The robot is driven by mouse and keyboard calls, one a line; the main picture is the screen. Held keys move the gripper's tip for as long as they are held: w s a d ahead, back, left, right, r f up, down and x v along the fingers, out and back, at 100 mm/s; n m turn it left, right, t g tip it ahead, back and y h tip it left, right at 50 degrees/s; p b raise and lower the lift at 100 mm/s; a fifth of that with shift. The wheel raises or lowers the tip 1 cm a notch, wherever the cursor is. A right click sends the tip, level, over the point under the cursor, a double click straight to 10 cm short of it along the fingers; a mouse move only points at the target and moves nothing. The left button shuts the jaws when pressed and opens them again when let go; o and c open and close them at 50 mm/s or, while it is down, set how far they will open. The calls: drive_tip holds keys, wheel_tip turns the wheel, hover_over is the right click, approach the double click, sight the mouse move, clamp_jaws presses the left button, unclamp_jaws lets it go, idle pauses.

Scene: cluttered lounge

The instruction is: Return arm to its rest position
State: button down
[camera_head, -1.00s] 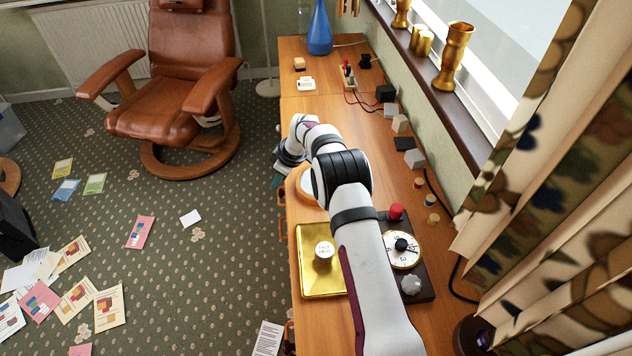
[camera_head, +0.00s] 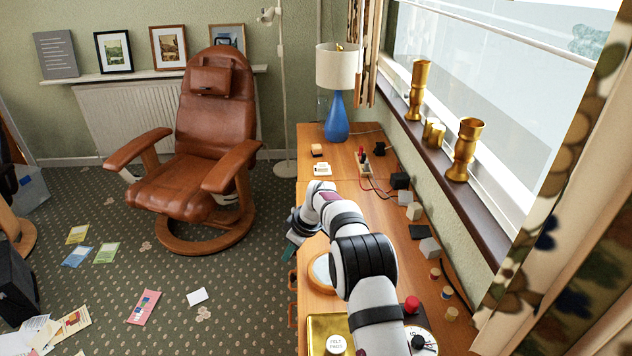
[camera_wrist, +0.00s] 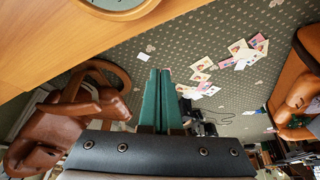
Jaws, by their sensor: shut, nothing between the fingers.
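My arm reaches along the wooden desk (camera_head: 375,215) in the head view, with its wrist bent over the desk's left edge. My gripper (camera_head: 290,250) shows there as a small teal piece beside the edge, partly hidden by the wrist. In the wrist view my gripper (camera_wrist: 160,74) has two long green fingers side by side, shut and empty. They point out over the patterned carpet (camera_wrist: 215,60), apart from any object.
A round wood-rimmed object (camera_head: 312,277), a gold tray (camera_head: 318,325) and a red knob (camera_head: 411,304) lie close to my arm. A blue lamp (camera_head: 337,122) and small blocks stand farther along the desk. A brown armchair (camera_head: 205,150) stands left, with open carpet between.

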drive_tip(key=s+d+r+m+g+h, duration=0.1)
drive_tip(key=s+d+r+m, duration=0.3)
drive_tip(key=s+r, duration=0.6)
drive_tip(key=s+d+r+m, duration=0.2)
drive_tip(key=s+r+m, duration=0.3)
drive_tip(key=s+r, duration=0.5)
drive_tip(key=s+d+f+m, duration=0.1)
drive_tip(key=s+m, duration=0.1)
drive_tip(key=s, duration=0.6)
drive_tip(key=s+d+f+m+g, duration=0.1)
drive_tip(key=s+f+m, duration=0.1)
drive_tip(key=s, duration=0.6)
drive_tip(key=s+d+f+m+h, duration=0.1)
drive_tip(key=s+m, duration=0.3)
drive_tip(key=s, duration=0.5)
drive_tip(key=shift+d+f+g, duration=0.3)
drive_tip(key=shift+d+f, duration=0.1)
drive_tip(key=shift+f, duration=0.05)
